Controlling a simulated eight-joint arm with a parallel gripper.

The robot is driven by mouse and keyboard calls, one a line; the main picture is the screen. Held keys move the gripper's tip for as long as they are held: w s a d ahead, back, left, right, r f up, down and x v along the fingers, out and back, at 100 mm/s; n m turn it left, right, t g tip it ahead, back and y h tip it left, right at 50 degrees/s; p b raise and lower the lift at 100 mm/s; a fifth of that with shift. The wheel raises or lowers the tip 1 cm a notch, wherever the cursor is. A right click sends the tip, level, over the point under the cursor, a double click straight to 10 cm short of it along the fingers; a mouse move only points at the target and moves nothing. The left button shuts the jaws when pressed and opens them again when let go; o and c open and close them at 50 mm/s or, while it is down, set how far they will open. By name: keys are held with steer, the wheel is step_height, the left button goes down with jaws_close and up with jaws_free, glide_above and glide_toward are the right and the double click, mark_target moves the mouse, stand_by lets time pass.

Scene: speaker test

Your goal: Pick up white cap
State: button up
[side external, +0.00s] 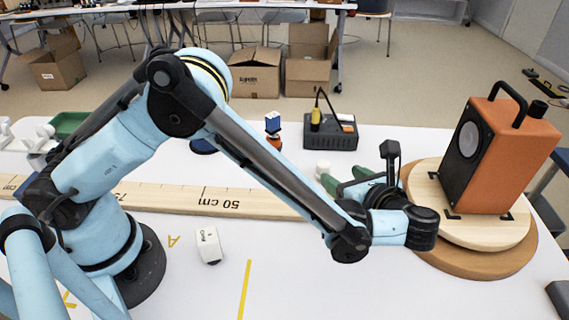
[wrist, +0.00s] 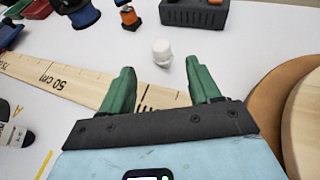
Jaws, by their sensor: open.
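The white cap (wrist: 162,52) stands on the white table just beyond the wooden ruler, ahead of my gripper in the wrist view. In the side view the white cap (side external: 323,170) shows small, close to my green fingertips and partly hidden by them. My gripper (wrist: 163,80) is open and empty, with its two green fingers apart. The cap appears between the line of the fingers but beyond their tips. In the side view my gripper (side external: 345,180) is low over the table, left of the round wooden stand.
An orange speaker (side external: 503,155) stands on the round wooden stand (side external: 455,235) at right. A long ruler (side external: 165,198) crosses the table. A dark grey box (side external: 328,136) stands behind the cap. A small white box (side external: 209,246) lies in front of the ruler.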

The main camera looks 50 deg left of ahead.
steer(key=x, duration=1.2)
steer(key=shift+w+r, duration=0.1)
steer(key=shift+c, duration=0.3)
steer(key=c, duration=1)
